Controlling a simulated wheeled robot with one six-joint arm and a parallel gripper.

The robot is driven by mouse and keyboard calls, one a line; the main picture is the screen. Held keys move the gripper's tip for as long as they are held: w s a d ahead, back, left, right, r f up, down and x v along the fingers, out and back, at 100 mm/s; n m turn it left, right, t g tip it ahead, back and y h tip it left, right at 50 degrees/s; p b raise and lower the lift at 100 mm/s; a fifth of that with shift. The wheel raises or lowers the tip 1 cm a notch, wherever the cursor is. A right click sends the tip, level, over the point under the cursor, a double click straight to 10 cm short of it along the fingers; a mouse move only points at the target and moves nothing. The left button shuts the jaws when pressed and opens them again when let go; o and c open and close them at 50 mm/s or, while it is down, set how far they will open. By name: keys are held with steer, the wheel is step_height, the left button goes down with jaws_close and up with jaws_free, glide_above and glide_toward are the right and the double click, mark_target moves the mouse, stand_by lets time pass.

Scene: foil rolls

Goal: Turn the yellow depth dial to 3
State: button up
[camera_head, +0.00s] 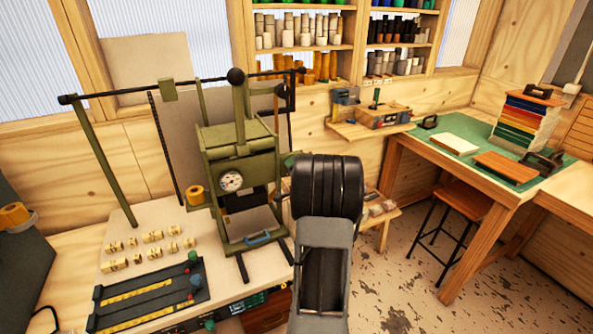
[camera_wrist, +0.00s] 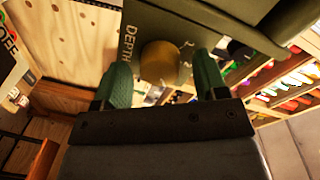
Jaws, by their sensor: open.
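In the wrist view the yellow depth dial (camera_wrist: 160,62) is a round knob on an olive plate, beside the word DEPTH. My gripper (camera_wrist: 162,66) is open, with one green finger on each side of the dial in the picture. The dial's number setting cannot be read. In the head view the olive press (camera_head: 238,150) stands on the bench, and my black arm covers the area at its right.
Small yellow blocks and a dark rack (camera_head: 150,297) lie on the bench. A wooden wall shelf (camera_head: 372,126) is right of my arm.

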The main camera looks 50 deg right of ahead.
steer(key=b+v, duration=0.2)
steer(key=v, duration=1.2)
steer(key=shift+w+r, duration=0.1)
steer(key=s+f+n+g, duration=0.4)
steer(key=s+f+g, duration=0.2)
steer(key=f+g, duration=0.3)
steer(key=a+r+n+g+y, duration=0.1)
steer(key=a+n, duration=0.3)
steer(key=a, duration=0.7)
steer(key=w+a+r+n+y, duration=0.1)
steer(key=a+r+n+y, duration=0.3)
steer(key=a, duration=0.7)
steer(key=a+r+n+g+y, duration=0.1)
steer(key=a+n, duration=0.4)
steer(key=a, duration=0.6)
steer(key=shift+w+a+r+g+y, duration=0.3)
steer(key=shift+w+a+r+y, duration=0.1)
steer(key=shift+r+y, duration=0.35)
